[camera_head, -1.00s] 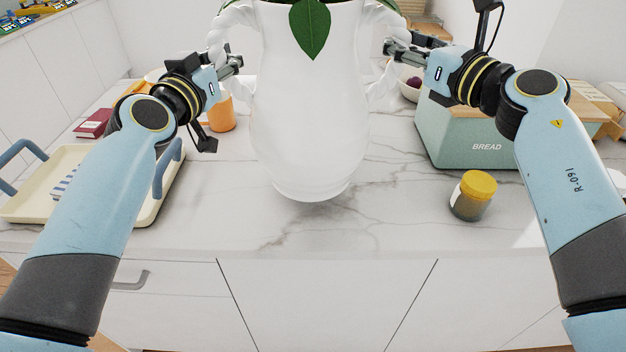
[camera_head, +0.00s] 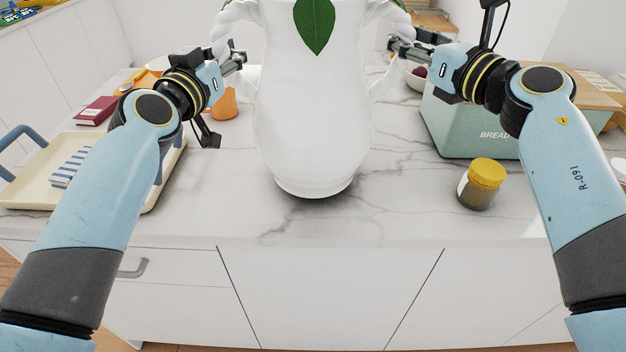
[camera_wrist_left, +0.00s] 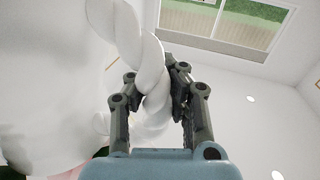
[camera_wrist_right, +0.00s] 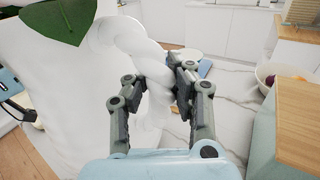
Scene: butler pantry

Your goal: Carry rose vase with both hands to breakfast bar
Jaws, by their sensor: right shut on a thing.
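The white rose vase (camera_head: 312,110) is upright in the middle of the head view, with twisted handles and a green leaf over its front. Its base is over the marble counter with a dark shadow under it; I cannot tell whether it touches. The flowers are mostly cut off by the frame. My left gripper (camera_head: 238,58) is shut on the left twisted handle (camera_wrist_left: 152,85), seen in the left wrist view. My right gripper (camera_head: 393,46) is shut on the other handle (camera_wrist_right: 150,75), seen in the right wrist view. No breakfast bar can be identified for certain.
The marble counter (camera_head: 340,220) carries a cream tray (camera_head: 30,192) with blue handles and a striped cloth at left. Behind are a red book (camera_head: 95,110) and an orange cup (camera_head: 224,103). A yellow-lidded jar (camera_head: 482,184) and a bread box (camera_head: 470,125) stand at right.

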